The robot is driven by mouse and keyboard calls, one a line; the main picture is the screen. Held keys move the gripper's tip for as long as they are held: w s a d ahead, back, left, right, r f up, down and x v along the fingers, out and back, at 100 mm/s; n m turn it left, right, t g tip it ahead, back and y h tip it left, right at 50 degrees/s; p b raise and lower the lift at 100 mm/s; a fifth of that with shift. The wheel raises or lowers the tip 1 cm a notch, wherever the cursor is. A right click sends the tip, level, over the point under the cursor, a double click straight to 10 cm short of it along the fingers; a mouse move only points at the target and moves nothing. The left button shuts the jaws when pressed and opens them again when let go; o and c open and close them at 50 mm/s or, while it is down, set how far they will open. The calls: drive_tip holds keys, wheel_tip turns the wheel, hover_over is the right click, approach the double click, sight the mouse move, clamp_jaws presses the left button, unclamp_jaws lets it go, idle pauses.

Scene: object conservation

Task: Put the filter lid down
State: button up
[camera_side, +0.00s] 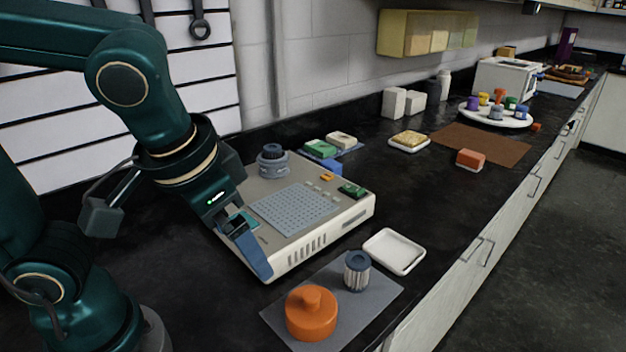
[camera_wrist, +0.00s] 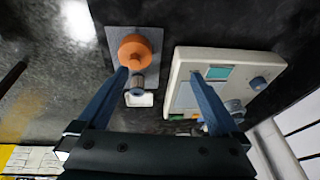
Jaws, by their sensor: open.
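The orange round filter lid (camera_side: 311,316) with a knob on top sits on a grey mat (camera_side: 384,291) near the counter's front edge. A ribbed filter cylinder (camera_side: 357,273) with a dark top stands beside it on the mat. My gripper (camera_side: 255,256) is open and empty, over the near left part of a beige instrument and apart from the lid. In the wrist view the lid (camera_wrist: 134,51) and the filter (camera_wrist: 138,82) show near the left finger of my gripper (camera_wrist: 158,74). The far finger is mostly hidden in the side view.
The beige instrument (camera_side: 326,222) with a button grid fills the middle, with a grey stacked round part (camera_side: 272,163) at its back. A white tray (camera_side: 394,252) lies right of the mat at the counter edge. Blocks and a round plate of small pots stand farther back.

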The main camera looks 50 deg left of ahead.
drive_tip(key=shift+s+a+f+t+h, duration=0.15)
drive_tip(key=shift+s+a+t, duration=0.2)
drive_tip(key=shift+a, duration=0.3)
drive_tip(key=shift+s+a+r+t+h, duration=0.1)
drive_tip(key=shift+s+a+t+h, duration=0.15)
drive_tip(key=shift+a, duration=0.35)
drive_tip(key=shift+s+a+f+t+h, duration=0.1)
drive_tip(key=shift+s+a+t, duration=0.3)
drive_tip(key=shift+a, duration=0.25)
